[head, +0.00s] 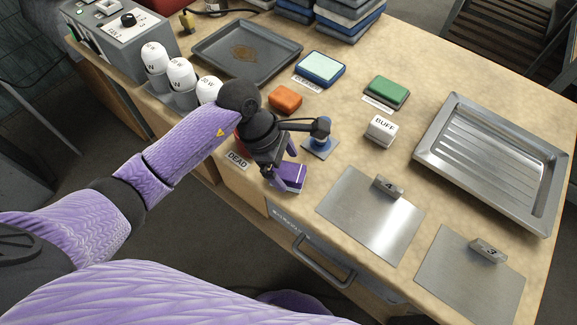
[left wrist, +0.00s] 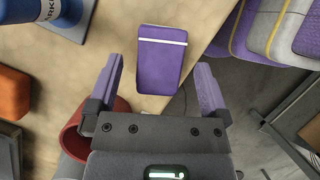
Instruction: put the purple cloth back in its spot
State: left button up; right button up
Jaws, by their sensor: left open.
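The purple cloth (head: 292,176) is a small purple block with a white stripe. It lies on the counter near the front edge, close to the DEAD label (head: 238,160). My left gripper (head: 282,163) is open at the cloth and partly hides it in the head view. Gaps show on both sides in that picture, so nothing is gripped. I cannot tell the height of the fingers over it. My right gripper is not in view.
A blue marker stand (head: 321,142) is close beside the gripper. A red container (left wrist: 98,128) sits under my left wrist. An orange sponge (head: 285,99), a blue sponge (head: 320,68), a green sponge (head: 387,91) and a white BUFF block (head: 381,129) stand behind. Metal plates (head: 365,220) lie to the right.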

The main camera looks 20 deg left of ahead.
pick_arm(q)
jog(key=p+v, duration=0.2)
jog(key=v, duration=0.8)
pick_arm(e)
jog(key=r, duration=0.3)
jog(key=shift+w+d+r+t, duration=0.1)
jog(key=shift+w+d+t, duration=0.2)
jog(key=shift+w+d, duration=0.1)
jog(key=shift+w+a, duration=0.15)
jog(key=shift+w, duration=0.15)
